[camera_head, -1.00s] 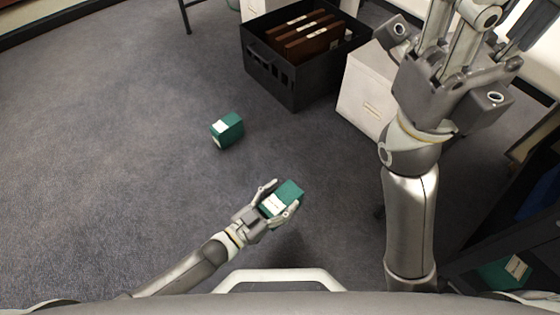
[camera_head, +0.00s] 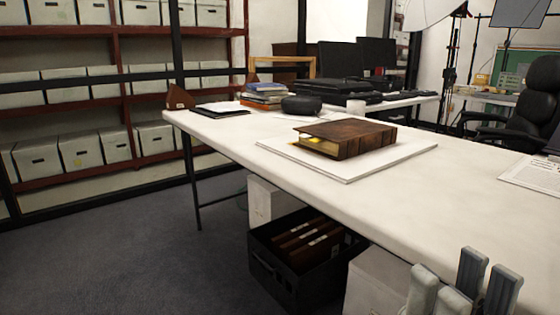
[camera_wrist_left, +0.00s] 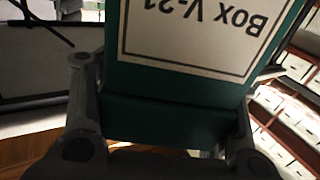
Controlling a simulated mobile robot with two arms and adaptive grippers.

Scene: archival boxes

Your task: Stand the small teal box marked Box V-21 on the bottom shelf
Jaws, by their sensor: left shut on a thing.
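The teal box marked Box V-21 (camera_wrist_left: 190,108) fills the middle of the left wrist view, its white label upside down. My left gripper (camera_wrist_left: 165,100) is shut on it, one finger on each side. The left gripper and the box are outside the head view. My right gripper (camera_head: 463,285) shows only as fingertips pointing up at the lower right of the head view; its gap is unclear. Red-framed shelving (camera_head: 128,116) stands at the left back, its lowest visible shelf (camera_head: 75,178) holding several pale boxes.
A long white table (camera_head: 470,190) crosses the view, bearing a thick brown book (camera_head: 345,138) on a board. Under it are a black crate (camera_head: 275,272) of brown folders and a white box (camera_head: 375,285). The carpet (camera_head: 140,260) at left is clear.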

